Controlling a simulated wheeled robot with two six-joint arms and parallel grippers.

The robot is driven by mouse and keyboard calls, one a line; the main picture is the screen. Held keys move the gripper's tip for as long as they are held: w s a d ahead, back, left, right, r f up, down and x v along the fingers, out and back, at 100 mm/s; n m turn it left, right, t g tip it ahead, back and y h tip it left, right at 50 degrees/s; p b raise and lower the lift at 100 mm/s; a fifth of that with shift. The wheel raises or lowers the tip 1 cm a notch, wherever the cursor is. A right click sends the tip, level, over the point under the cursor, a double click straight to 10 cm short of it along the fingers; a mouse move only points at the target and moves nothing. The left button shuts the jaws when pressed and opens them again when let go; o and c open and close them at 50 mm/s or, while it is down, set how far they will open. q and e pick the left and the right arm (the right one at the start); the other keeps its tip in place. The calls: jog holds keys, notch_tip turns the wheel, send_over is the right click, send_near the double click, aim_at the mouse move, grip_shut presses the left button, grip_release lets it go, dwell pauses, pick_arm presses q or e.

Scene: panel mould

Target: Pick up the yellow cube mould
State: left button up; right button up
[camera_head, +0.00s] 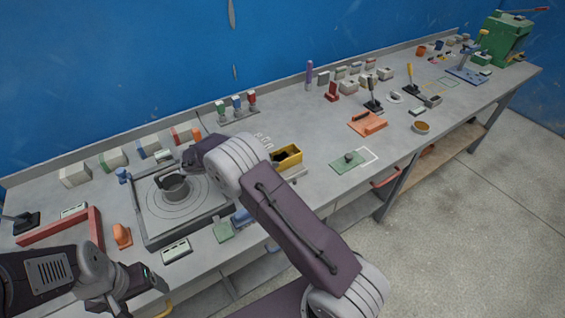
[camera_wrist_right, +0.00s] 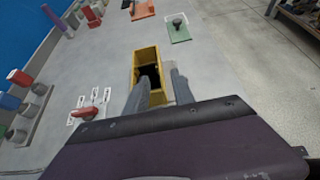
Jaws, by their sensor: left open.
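The yellow cube mould (camera_head: 290,163) is a small open-topped box with a dark inside. It stands on the grey bench, just right of my right arm in the head view. It also shows in the right wrist view (camera_wrist_right: 146,53), beyond the fingers. My right gripper (camera_wrist_right: 160,80) is open, with its two grey fingers apart at the mould's near end. The fingers overlap the mould in that view, and I cannot tell whether they touch it. My left gripper (camera_head: 138,284) is open and empty at the bench's front left.
A grey plate with a round pot (camera_head: 174,186) lies left of my right arm. A green mat (camera_head: 347,163) and an orange tool (camera_head: 368,124) lie right of the mould. Bottles in a rack (camera_head: 237,104) stand behind. Bare bench surrounds the mould's right side.

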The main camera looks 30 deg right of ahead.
aim_at(288, 159)
jog(key=x, duration=0.3)
jog(key=shift+p, duration=0.3)
jog(key=shift+d+f, duration=0.15)
jog(key=shift+d, duration=0.15)
jog(key=x, duration=0.2)
jog(key=p+x, duration=0.1)
jog(key=x, duration=0.1)
jog(key=shift+d+r, duration=0.15)
jog(key=shift+r, duration=0.1)
pick_arm(q)
jog(key=shift+a+r, duration=0.25)
jog(key=shift+r, duration=0.5)
pick_arm(e)
jog(key=shift+w+d+f, duration=0.1)
jog(key=shift+d+f, duration=0.15)
jog(key=shift+d, duration=0.1)
grip_shut()
jog(key=shift+r, duration=0.1)
